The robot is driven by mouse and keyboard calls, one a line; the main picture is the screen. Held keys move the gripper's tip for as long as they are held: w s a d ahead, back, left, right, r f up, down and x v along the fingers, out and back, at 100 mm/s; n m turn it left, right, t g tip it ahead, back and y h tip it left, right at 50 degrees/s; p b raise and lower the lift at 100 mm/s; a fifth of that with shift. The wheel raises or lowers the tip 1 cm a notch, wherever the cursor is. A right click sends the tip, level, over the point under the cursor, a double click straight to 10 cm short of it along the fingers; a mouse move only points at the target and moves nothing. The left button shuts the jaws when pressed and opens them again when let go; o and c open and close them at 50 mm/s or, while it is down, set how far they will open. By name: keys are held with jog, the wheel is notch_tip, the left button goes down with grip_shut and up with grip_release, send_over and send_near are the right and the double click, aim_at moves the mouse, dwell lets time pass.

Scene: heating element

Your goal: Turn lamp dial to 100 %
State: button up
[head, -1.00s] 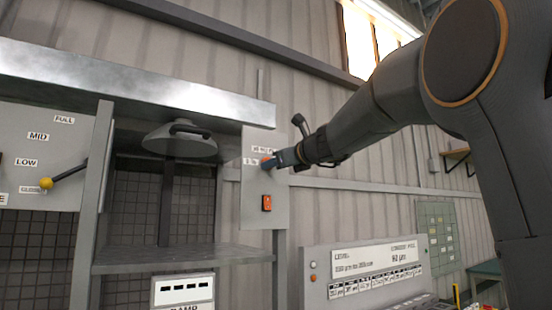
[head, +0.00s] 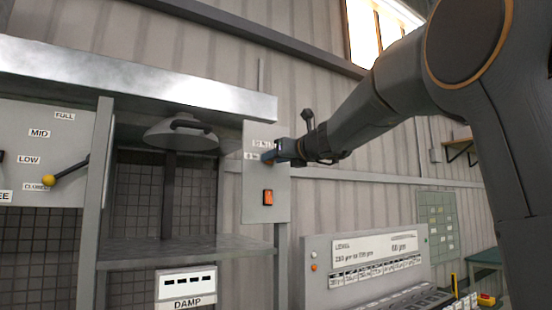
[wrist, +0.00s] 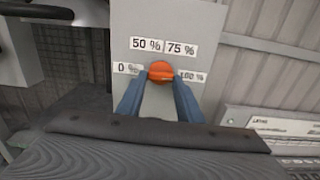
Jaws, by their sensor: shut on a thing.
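The lamp dial is an orange round knob (wrist: 161,71) on a grey panel (wrist: 205,20). Labels around it read 0 % (wrist: 126,68) at left, 50 % (wrist: 146,44) and 75 % (wrist: 181,49) above, and 100 % (wrist: 192,76) at right. I cannot tell which label the dial points to. My gripper (wrist: 160,83) has a blue finger on either side of the dial and is shut on it. In the head view my gripper (head: 277,155) reaches the panel from the right and hides most of the dial.
An orange-red switch (head: 267,197) sits below the dial. A lamp hood (head: 181,134) hangs in the bay to the left, above a shelf (head: 190,255). A lever with a yellow knob (head: 49,180) is at far left. A control console (head: 365,265) stands lower right.

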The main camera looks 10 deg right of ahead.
jog(key=shift+f, duration=0.1)
jog(key=o, duration=1.1)
jog(key=shift+s, duration=0.1)
jog(key=b+v, duration=0.2)
jog(key=v, duration=0.5)
jog(key=shift+s+d+b, duration=0.15)
jog(key=shift+s+b, duration=0.15)
jog(key=shift+b, duration=0.05)
